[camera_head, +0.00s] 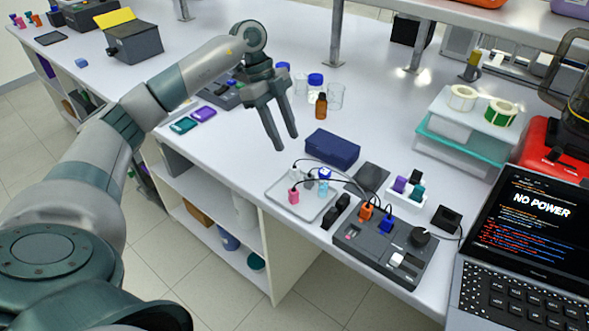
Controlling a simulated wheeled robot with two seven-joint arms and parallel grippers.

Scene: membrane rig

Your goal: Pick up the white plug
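A small white plug (308,183) appears to stand on the pale tray (312,207) near the front edge of the bench, between a pink plug (293,195) and a blue-topped item (324,174). It is small, so its details are hard to tell. Dark cables pass close over it. My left gripper (287,143) is open and empty, its two fingers pointing down above the bench, up and to the left of the tray and apart from the plug. My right gripper is not in view.
A dark control box (385,251) with an orange plug (366,210) and a blue plug (386,224) sits right of the tray. A navy pouch (332,149) lies behind it. A brown bottle (321,106) stands farther back. A laptop (525,240) reads "NO POWER".

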